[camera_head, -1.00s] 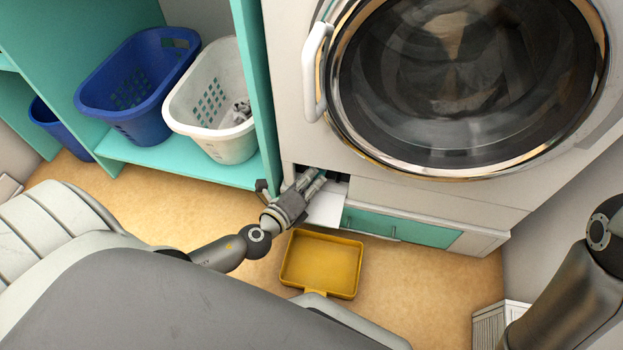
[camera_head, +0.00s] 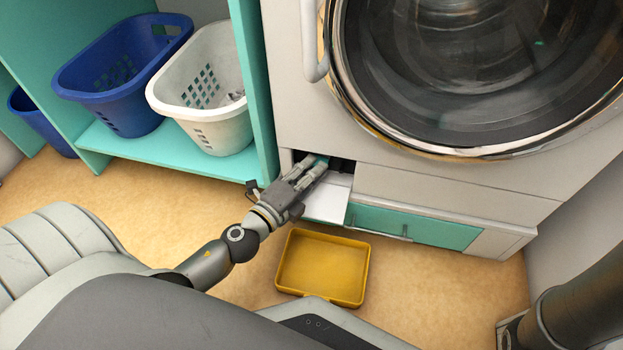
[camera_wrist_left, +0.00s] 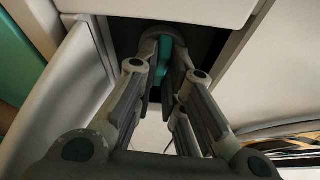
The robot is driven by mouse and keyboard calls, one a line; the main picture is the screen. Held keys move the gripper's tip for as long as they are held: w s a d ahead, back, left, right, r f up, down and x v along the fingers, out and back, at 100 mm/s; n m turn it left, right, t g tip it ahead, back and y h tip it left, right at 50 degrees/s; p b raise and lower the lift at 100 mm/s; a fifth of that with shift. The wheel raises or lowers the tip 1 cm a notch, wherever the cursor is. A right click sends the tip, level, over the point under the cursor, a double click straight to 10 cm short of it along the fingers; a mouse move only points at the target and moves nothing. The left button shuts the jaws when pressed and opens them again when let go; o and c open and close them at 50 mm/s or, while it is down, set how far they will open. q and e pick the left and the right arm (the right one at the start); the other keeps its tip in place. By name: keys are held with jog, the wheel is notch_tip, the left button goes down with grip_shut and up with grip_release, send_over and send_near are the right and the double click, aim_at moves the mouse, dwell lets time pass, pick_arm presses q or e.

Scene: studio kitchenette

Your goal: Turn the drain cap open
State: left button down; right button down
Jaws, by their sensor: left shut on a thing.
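The drain cap (camera_wrist_left: 165,52) is a teal grip in the dark opening low on the front of the washing machine (camera_head: 290,100). A bit of its teal also shows at the fingertips in the head view (camera_head: 322,160). My left gripper (camera_head: 318,168) reaches into that opening. In the left wrist view its fingers (camera_wrist_left: 163,72) are closed on the cap's grip from both sides. The fingers hide much of the cap, so its exact angle is unclear. A pale flap (camera_head: 328,203) hangs open below the opening. My right gripper is out of view.
A yellow tray (camera_head: 365,272) lies on the floor in front of the machine. A teal panel (camera_head: 440,232) is beside the flap. A teal shelf (camera_head: 175,158) with blue and white laundry baskets (camera_head: 215,125) stands close on the left.

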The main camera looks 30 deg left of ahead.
pick_arm(q)
jog(key=shift+f+n+t+b, duration=0.15)
jog(key=shift+n+t+b, duration=0.15)
jog(key=shift+n+b, duration=0.6)
jog(key=c, duration=1.5)
grip_release()
jog(key=shift+c, duration=0.2)
